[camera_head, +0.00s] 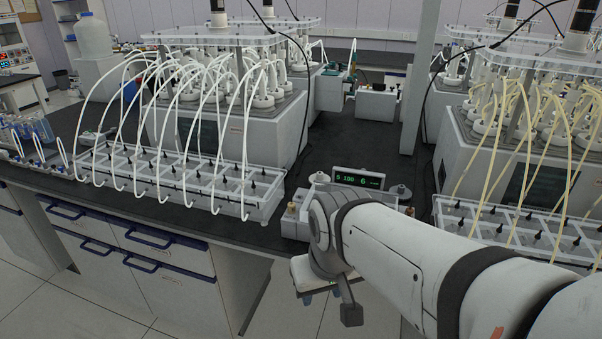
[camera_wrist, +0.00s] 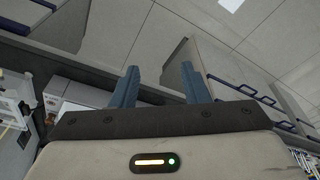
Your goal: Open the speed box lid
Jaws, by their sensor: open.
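A small box with a green-lit display (camera_head: 358,178) stands on the black bench top between the two reactor units. It looks like the speed box; my arm hides much of its front and I cannot make out its lid. My gripper (camera_head: 322,297) hangs in front of the bench edge, below and apart from the box, partly hidden by my wrist. In the wrist view, the two blue-grey fingers of my gripper (camera_wrist: 159,84) are spread with nothing between them.
A clear rack with white tubes (camera_head: 180,180) stands left of the box, and one with yellowish tubes (camera_head: 515,230) stands right. Drawers with blue handles (camera_head: 155,240) are under the bench at left. The floor in front is open. A white box (camera_wrist: 78,97) shows in the wrist view.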

